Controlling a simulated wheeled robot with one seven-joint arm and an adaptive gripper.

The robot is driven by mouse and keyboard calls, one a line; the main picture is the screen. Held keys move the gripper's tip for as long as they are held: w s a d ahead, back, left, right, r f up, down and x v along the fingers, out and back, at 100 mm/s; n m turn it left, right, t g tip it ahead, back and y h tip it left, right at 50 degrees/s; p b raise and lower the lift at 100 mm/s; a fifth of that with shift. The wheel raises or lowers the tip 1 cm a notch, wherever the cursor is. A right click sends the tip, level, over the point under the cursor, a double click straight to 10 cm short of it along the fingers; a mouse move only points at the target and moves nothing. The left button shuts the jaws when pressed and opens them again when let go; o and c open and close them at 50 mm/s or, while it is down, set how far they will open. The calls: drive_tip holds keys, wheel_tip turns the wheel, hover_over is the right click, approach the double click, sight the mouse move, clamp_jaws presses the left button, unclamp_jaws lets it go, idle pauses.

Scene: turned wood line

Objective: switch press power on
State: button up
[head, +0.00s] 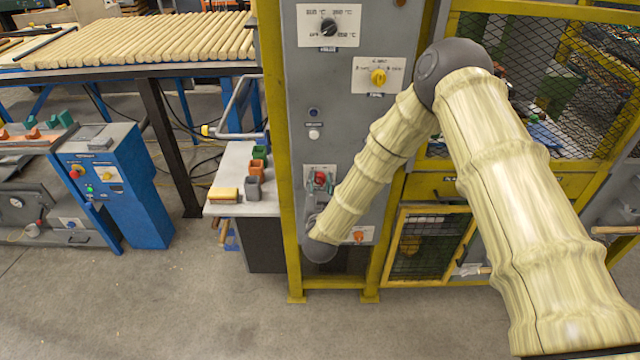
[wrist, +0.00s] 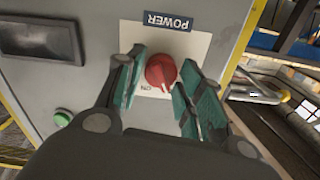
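The red power knob (wrist: 160,71) sits on a white plate under a dark POWER label (wrist: 168,21), which reads upside down in the wrist view. An ON mark shows on the plate beside the knob's pointer end. My gripper (wrist: 163,80) is open, with one teal-padded finger on each side of the knob. Gaps seem to show between pads and knob; I cannot tell whether either touches. In the head view the red knob (head: 320,177) shows low on the grey press cabinet (head: 300,90), and my forearm and wrist cover part of the panel.
A green button (wrist: 62,117) and a dark display (wrist: 40,40) are on the same panel. Higher up are a black dial (head: 328,27) and a yellow knob (head: 378,77). A yellow frame post (head: 275,120) edges the cabinet. A side table (head: 240,180) with small bins stands left.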

drive_tip(key=c, duration=0.4)
drive_tip(key=shift+c, duration=0.2)
drive_tip(key=shift+f+m+b, duration=0.1)
drive_tip(key=shift+m+b, duration=0.2)
drive_tip(key=shift+b, duration=0.15)
drive_tip(key=shift+f+m+b, duration=0.1)
drive_tip(key=shift+m+b, duration=0.4)
drive_tip(key=shift+b, duration=0.15)
drive_tip(key=m+b, duration=0.2)
drive_tip(key=shift+d+f+m+b, duration=0.1)
drive_tip(key=shift+m+b, duration=0.2)
drive_tip(key=shift+b, duration=0.05)
drive_tip(key=m+b, duration=0.5)
drive_tip(key=shift+m+b, duration=1.05)
drive_tip(key=shift+m, duration=0.25)
drive_tip(key=shift+r, duration=0.2)
